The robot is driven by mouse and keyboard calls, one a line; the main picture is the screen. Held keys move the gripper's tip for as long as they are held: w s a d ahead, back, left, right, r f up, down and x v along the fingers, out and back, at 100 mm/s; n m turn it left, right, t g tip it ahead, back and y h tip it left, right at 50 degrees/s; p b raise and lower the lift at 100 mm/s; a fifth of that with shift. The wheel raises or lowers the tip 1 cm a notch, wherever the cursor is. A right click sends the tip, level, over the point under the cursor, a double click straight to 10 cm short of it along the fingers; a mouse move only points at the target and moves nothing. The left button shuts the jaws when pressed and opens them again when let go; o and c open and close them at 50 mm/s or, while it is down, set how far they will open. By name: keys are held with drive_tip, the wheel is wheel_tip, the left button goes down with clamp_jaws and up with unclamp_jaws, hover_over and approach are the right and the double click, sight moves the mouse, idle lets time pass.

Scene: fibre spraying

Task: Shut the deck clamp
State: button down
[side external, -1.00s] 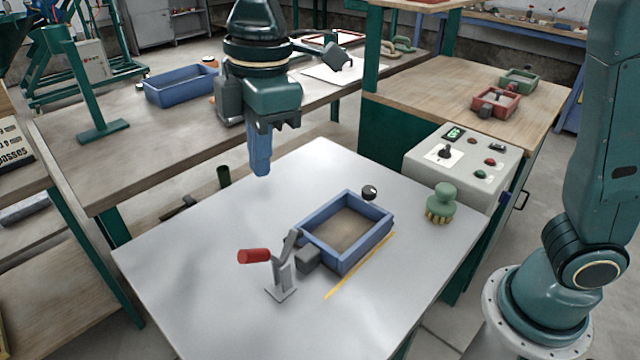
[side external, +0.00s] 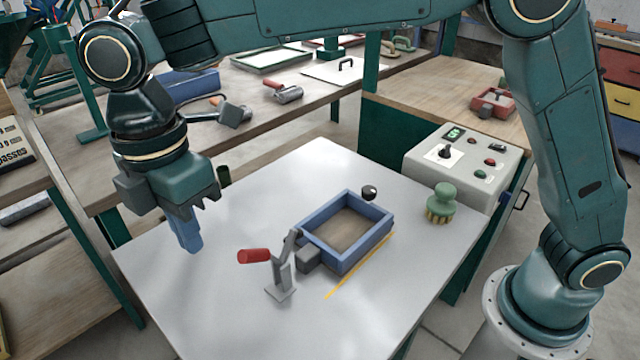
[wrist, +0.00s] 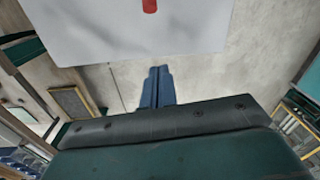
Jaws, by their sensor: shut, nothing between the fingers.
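The deck clamp (side external: 284,271) stands on the grey deck at the left front corner of a blue tray. Its red handle (side external: 253,256) sticks out to the left, roughly level, and its grey arm slants up toward the tray. In the wrist view the red handle (wrist: 149,5) shows at the top edge, cut off. My gripper (side external: 190,247) is shut and empty, with its blue fingers pointing down near the deck's left edge, left of the handle and apart from it. The fingertips also show in the wrist view (wrist: 159,72), over the floor just off the deck edge.
The blue tray (side external: 374,247) sits on the deck (side external: 220,310), with a dark knob (side external: 369,192) behind it and a green brush (side external: 440,204) to its right. A control box (side external: 462,165) stands at the right. The deck's front is clear.

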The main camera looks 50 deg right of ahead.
sight(267, 254)
drive_tip(key=shift+f, duration=0.1)
wheel_tip(267, 254, down, 10)
drive_tip(key=shift+d+r, duration=0.25)
drive_tip(key=shift+d, duration=0.4)
drive_tip(key=shift+d+r, duration=0.25)
drive_tip(key=shift+d, duration=0.4)
drive_tip(key=shift+d+r, duration=0.25)
drive_tip(key=shift+d, duration=0.4)
